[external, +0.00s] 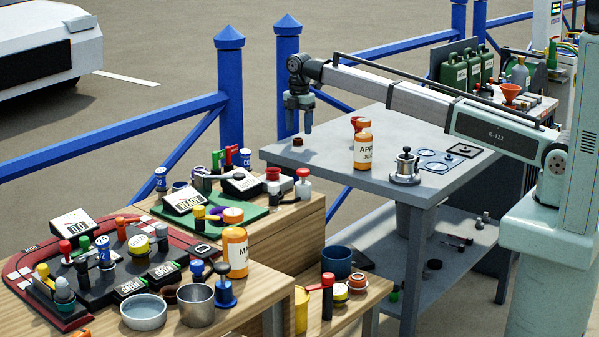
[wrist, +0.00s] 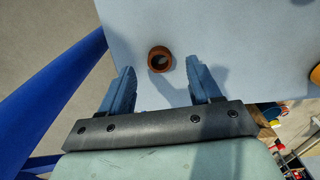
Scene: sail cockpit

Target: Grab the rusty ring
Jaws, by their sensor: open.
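My gripper (external: 299,113) points down above the table close to the ring. In the wrist view my gripper (wrist: 158,72) is open, with nothing between its fingers. I cannot tell its exact height above the ring.
An orange-labelled bottle (external: 363,146) and a metal pot-like device (external: 405,167) stand right of the ring. A red item (external: 357,123) is behind the bottle. Blue railing (external: 287,80) runs past the table's far side. The table around the ring is clear.

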